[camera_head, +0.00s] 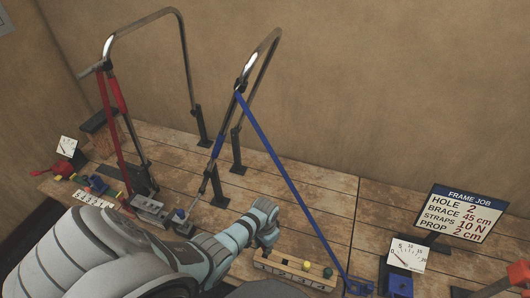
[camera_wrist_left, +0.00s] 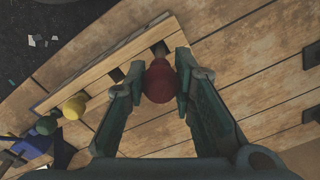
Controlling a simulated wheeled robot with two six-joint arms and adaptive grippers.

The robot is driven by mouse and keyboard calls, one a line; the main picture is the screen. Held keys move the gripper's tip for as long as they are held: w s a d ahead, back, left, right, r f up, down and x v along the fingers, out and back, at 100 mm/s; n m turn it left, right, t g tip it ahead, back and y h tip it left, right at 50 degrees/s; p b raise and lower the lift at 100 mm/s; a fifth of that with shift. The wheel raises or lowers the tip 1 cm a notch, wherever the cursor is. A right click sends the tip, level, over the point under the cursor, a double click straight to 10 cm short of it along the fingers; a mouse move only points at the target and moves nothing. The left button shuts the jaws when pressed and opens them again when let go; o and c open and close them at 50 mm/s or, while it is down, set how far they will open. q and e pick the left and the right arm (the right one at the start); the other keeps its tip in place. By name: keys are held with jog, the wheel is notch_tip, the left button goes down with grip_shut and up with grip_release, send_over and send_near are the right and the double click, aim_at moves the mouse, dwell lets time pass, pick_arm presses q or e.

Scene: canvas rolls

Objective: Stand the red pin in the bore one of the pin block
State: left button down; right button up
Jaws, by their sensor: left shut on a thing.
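The red pin (camera_wrist_left: 158,82), with a round red head, is between the two fingertips of my left gripper (camera_wrist_left: 160,88) in the left wrist view. The gripper is shut on it. In the head view my left gripper (camera_head: 264,247) is over the left end of the wooden pin block (camera_head: 290,273); the red pin is not clear there. The block also shows in the left wrist view (camera_wrist_left: 98,73), with dark square openings beside the red pin. A yellow pin (camera_wrist_left: 74,107) and a green pin (camera_wrist_left: 47,125) stand in its other end. The red pin's lower end is hidden.
A blue strap (camera_head: 285,170) runs from a bent metal frame (camera_head: 262,60) down to a blue fitting (camera_head: 358,286) right of the block. A dial gauge (camera_head: 407,255) and a job sign (camera_head: 462,213) stand further right. Bare planks (camera_head: 310,205) lie behind the block.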

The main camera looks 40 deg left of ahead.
pick_arm(q)
jog(key=shift+f+b, duration=2.35)
jog(key=shift+f, duration=0.4)
jog(key=c, duration=1.3)
grip_release()
notch_tip(320, 180, up, 12)
jog(key=shift+r, duration=0.1)
